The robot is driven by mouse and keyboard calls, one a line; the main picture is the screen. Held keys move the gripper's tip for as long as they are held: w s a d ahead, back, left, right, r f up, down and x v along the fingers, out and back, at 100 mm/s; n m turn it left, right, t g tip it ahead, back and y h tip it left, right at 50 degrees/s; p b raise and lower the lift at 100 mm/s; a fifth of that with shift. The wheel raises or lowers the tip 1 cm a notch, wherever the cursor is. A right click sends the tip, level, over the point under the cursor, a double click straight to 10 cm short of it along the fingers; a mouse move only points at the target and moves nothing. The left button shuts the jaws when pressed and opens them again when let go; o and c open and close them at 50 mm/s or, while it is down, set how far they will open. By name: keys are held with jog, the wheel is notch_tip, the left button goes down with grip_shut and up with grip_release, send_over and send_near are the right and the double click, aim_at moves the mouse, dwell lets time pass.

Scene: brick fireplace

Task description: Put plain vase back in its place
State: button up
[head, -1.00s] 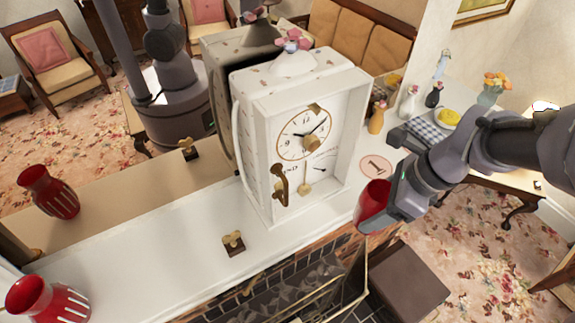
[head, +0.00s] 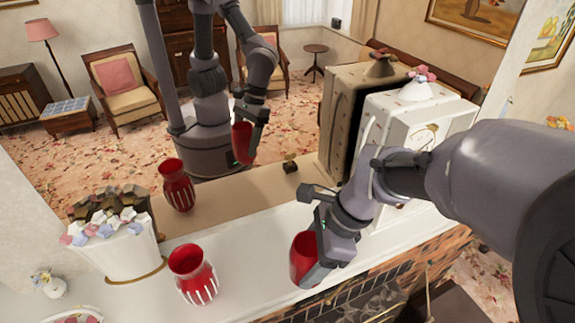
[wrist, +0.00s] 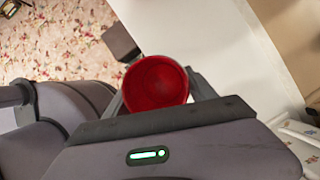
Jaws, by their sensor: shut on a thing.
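The plain vase (head: 301,259) is glossy red with no stripes in view. My gripper (head: 308,256) is shut on it and holds it near the front edge of the mantel (head: 245,235), left of the clock. I cannot tell if its base touches the mantel. In the wrist view the round open mouth of the plain vase (wrist: 156,82) shows between my gripper's fingers (wrist: 157,95). A similar red vase with white stripes (head: 193,275) stands upright on the mantel, to the left and apart from my gripper.
A white clock (head: 445,115) stands to the right, partly hidden by my arm. A white planter with flowers (head: 125,255) stands at the far left. A mirror (head: 270,120) behind the mantel reflects the vases and my arm. Bare mantel lies between the striped vase and my gripper.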

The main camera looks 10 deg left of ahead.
jog(key=w+a+f, duration=0.1)
jog(key=a, duration=0.1)
jog(key=w+a+f, duration=0.1)
jog(key=a, duration=0.2)
jog(key=w+a+f+p, duration=0.1)
jog(key=a+f, duration=0.1)
jog(key=a, duration=0.1)
jog(key=shift+w+a, duration=0.15)
jog(key=shift+a, duration=0.05)
jog(key=shift+w+f, duration=0.1)
jog(key=shift+f, duration=0.15)
jog(key=shift+f, duration=0.2)
jog(key=o, duration=1.8)
jog(key=shift+o, duration=0.2)
jog(key=shift+r, duration=0.2)
